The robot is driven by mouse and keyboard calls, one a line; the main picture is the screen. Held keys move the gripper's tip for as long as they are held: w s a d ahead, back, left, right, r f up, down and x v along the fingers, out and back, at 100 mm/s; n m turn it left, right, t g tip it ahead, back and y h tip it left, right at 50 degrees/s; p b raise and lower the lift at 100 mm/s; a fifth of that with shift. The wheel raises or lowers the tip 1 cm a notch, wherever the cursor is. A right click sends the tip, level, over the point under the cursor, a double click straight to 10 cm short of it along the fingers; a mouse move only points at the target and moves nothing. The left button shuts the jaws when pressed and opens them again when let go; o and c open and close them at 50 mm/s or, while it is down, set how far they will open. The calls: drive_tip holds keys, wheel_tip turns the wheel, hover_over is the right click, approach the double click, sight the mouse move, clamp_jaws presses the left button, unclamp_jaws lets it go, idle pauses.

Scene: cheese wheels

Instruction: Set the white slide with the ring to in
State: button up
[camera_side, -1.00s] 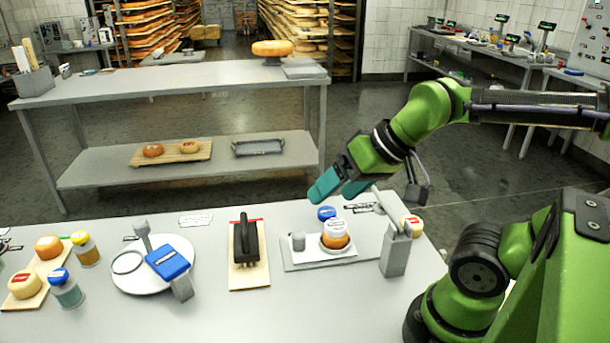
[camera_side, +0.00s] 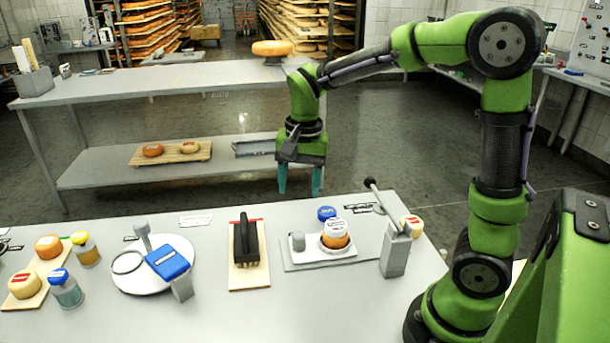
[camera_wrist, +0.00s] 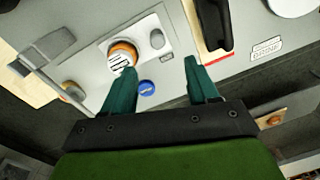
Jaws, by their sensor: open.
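The white slide (camera_side: 315,255) lies on a flat grey base plate (camera_side: 292,265) at the right of the table. It carries a small grey knob (camera_side: 298,241) at its left end and an orange cheese with a white labelled top (camera_side: 335,234) at its right. The ring cannot be made out clearly. My gripper (camera_side: 300,190) is open and empty, pointing down, above and behind the slide. In the wrist view the slide (camera_wrist: 146,27), knob (camera_wrist: 157,39) and cheese (camera_wrist: 121,54) lie beyond the open fingers (camera_wrist: 160,67).
A grey post with a lever (camera_side: 395,250) stands right of the slide. A blue-capped piece (camera_side: 327,213) sits behind it. A black-handled tool on a board (camera_side: 247,250) stands left. A round white plate with a blue block (camera_side: 168,262) lies farther left.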

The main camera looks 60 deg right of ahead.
sight(299, 233)
drive_tip(key=f+m, duration=0.1)
drive_tip(key=f, duration=0.4)
drive_tip(key=f+m, duration=0.1)
drive_tip(key=f, duration=0.4)
drive_tip(key=w+d+f+m, duration=0.1)
drive_tip(key=f, duration=0.5)
drive_tip(key=shift+m+g, duration=0.4)
clamp_jaws()
